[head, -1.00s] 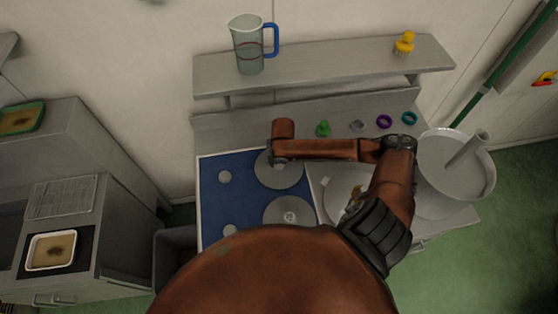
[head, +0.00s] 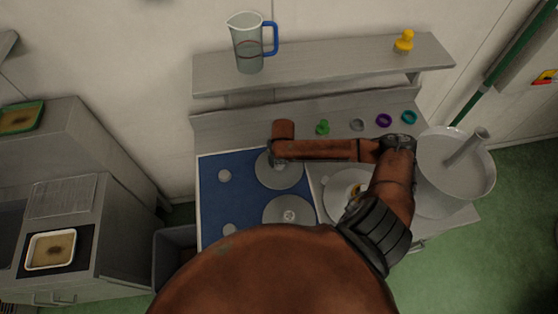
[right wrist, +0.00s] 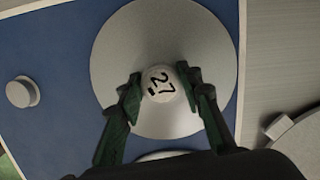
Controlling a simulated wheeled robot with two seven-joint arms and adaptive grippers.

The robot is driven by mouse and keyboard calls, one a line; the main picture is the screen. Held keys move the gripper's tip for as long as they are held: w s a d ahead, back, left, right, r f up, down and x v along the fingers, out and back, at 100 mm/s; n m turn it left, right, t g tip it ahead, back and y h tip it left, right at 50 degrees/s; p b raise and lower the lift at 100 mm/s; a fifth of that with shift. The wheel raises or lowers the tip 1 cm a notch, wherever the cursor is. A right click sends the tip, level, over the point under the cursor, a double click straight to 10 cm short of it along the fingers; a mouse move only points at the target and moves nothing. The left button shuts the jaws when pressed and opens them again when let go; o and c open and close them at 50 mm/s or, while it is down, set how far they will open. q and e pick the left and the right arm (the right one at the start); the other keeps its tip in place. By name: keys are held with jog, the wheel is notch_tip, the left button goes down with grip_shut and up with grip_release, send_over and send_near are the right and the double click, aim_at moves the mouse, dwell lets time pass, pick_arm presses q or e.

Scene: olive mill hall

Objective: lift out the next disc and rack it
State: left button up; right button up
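A round grey disc (right wrist: 120,45) with a pale knob marked 27 (right wrist: 158,84) lies on the blue mat (right wrist: 55,50). The same disc (head: 291,180) shows in the head view under the end of my right arm. A second disc (head: 289,212) lies just in front of it on the mat. Two small grey pegs (head: 224,176) (head: 230,230) stand bare on the left side of the mat. My left gripper is not in view.
Right of the mat is a round grey dish (head: 334,187), partly behind my arm, and a large pale pot (head: 455,170). Small coloured pieces stand along the back ledge (head: 290,112). A jug (head: 247,45) and a yellow piece (head: 404,42) stand on the shelf above.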

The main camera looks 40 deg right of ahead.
aim_at(280, 166)
jog(key=o, duration=0.5)
notch_tip(280, 166, up, 12)
jog(key=s, duration=0.2)
jog(key=shift+a, duration=0.35)
